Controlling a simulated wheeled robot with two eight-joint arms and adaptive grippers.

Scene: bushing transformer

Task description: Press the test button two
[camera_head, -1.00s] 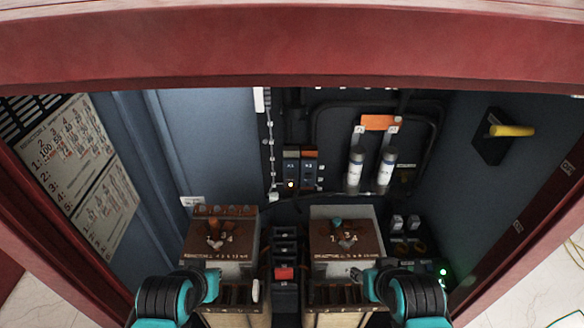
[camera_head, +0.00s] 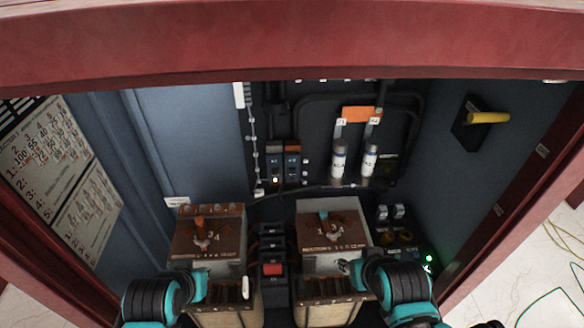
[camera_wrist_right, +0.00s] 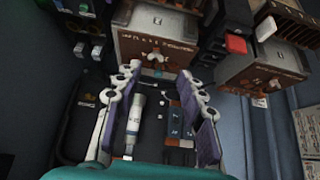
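Two narrow modules with blue labels sit side by side on the back panel, the left one (camera_head: 275,160) with a grey top and the right one (camera_head: 292,160) with an orange top. A small white light shows below the left module. No button plainly marked as test button two can be read. Both modules also show between the fingers in the right wrist view (camera_wrist_right: 181,118). My right gripper (camera_wrist_right: 157,76) is open and empty; in the head view it is low, beside the right transformer block. My left gripper (camera_head: 204,284) is beside the left block; its fingers are unclear.
Two brown-topped blocks (camera_head: 207,234) (camera_head: 331,228) stand low in front, with a red button (camera_head: 273,269) between them. Two white cylinders (camera_head: 339,160) (camera_head: 369,160) are right of the modules. A yellow handle (camera_head: 487,118) juts from the right wall. The red cabinet frame (camera_head: 290,45) crosses above.

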